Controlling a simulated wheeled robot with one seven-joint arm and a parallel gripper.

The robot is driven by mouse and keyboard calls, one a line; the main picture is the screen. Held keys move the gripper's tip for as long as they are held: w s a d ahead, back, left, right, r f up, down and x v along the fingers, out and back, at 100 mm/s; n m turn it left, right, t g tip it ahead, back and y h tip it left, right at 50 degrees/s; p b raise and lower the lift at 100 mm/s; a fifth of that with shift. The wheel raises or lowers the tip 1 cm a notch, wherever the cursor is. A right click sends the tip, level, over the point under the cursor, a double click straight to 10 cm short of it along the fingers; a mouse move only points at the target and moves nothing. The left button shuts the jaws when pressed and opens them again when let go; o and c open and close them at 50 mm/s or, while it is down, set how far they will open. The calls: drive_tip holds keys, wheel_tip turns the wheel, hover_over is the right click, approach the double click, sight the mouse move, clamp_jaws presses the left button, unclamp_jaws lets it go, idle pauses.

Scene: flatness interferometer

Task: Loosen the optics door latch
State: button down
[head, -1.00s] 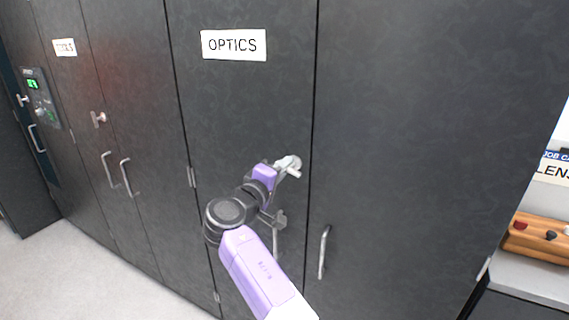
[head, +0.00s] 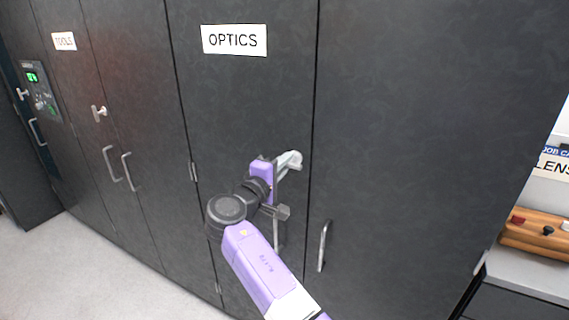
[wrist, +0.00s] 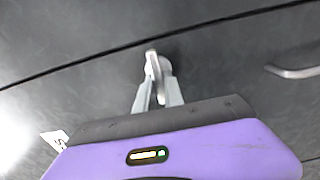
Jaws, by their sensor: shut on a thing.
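The optics door (head: 240,105) is a dark grey cabinet door under a white OPTICS sign (head: 234,40). Its latch (head: 296,157) is a small pale metal turn handle near the door's right edge, partly hidden by my fingers. My gripper (head: 286,164) reaches it from the left and below in the head view. In the wrist view, the latch (wrist: 153,62) stands at the tips of my two grey fingers (wrist: 158,88), which are shut on its handle. The door is closed, flush with its neighbour.
The optics door's pull handle is partly behind my arm. Another vertical pull handle (head: 324,246) is on the door to the right. The TOOLS doors (head: 90,100) are at left with their own latch (head: 99,112).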

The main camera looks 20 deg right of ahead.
drive_tip(key=c, duration=1.5)
unclamp_jaws()
drive_tip(key=shift+o, duration=0.2)
drive_tip(key=b+v, duration=0.1)
drive_tip(key=v, duration=0.7)
drive_tip(key=shift+w, duration=0.1)
